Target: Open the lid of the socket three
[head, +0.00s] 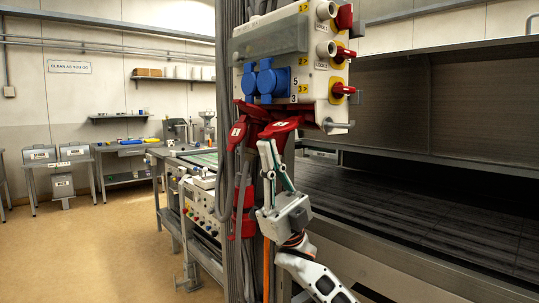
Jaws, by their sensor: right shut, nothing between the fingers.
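A pale socket box (310,58) hangs on a column in the middle of the head view. Two blue sockets (265,82) with lids sit on its front, and both lids look shut. The numbers 5 and 3 stand to their right. Red sockets (279,127) hang from the box's underside, with lids that look closed. I cannot tell for sure which socket is number three. My right gripper (268,146) points up from below, just under the red sockets. Its fingers are shut and empty, and I cannot tell whether they touch a red lid. My left gripper is not in view.
Red rotary switches (343,90) on yellow plates stick out from the box's right side. Grey cables (231,200) hang along the column. A dark slatted hood bench (430,210) fills the right. A control panel (203,205) stands behind on the left. Floor at the left is clear.

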